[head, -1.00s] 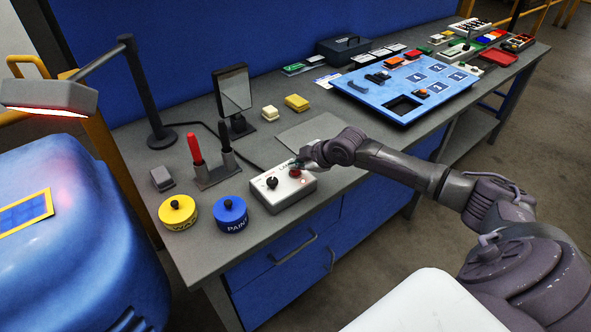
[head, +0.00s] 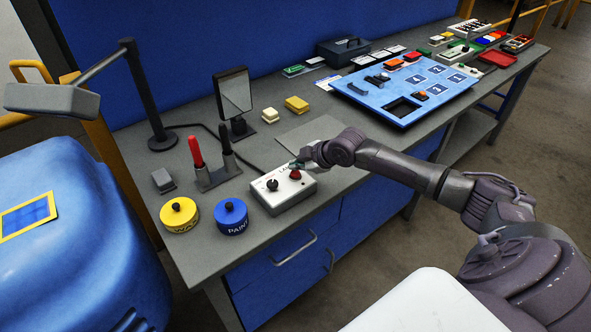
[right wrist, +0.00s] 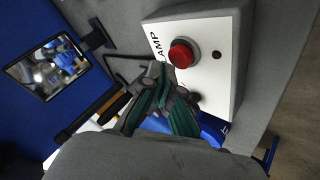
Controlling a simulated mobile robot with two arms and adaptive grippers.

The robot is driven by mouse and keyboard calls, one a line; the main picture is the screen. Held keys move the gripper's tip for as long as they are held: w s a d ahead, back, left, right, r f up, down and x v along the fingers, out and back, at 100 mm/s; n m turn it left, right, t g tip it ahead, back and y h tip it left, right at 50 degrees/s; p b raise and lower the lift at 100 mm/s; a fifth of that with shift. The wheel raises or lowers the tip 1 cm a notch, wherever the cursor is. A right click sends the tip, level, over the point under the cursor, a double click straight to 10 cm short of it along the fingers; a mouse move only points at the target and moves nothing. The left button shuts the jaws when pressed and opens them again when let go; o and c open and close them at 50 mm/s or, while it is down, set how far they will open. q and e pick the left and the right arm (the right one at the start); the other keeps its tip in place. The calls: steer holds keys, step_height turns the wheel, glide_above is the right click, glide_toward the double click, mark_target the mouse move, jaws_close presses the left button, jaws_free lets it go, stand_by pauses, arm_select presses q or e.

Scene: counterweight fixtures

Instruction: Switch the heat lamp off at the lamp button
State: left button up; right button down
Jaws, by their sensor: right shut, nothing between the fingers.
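The lamp control box (head: 285,196) sits near the bench's front edge, with a white top, a black knob (head: 272,185) and a red button (head: 295,175). In the right wrist view the red button (right wrist: 182,54) stands beside the letters "AMP", with a small dark red indicator (right wrist: 216,55) next to it. My right gripper (head: 299,165) is shut and empty at the button; its fingertips also show beside the button in the right wrist view (right wrist: 166,76). I cannot tell if they touch it. The heat lamp (head: 52,100) at the left shows no glow. My left gripper is out of view.
Yellow (head: 179,215) and blue (head: 231,216) round containers stand left of the box. A holder with red and black handles (head: 218,178) and a mirror (head: 234,92) stand behind. A blue board (head: 405,110) lies farther right.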

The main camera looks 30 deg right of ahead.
mark_target(297, 174)
step_height(297, 174, up, 6)
steer(key=p, duration=0.5)
steer(key=shift+r+p, duration=0.1)
steer(key=shift+p, duration=0.25)
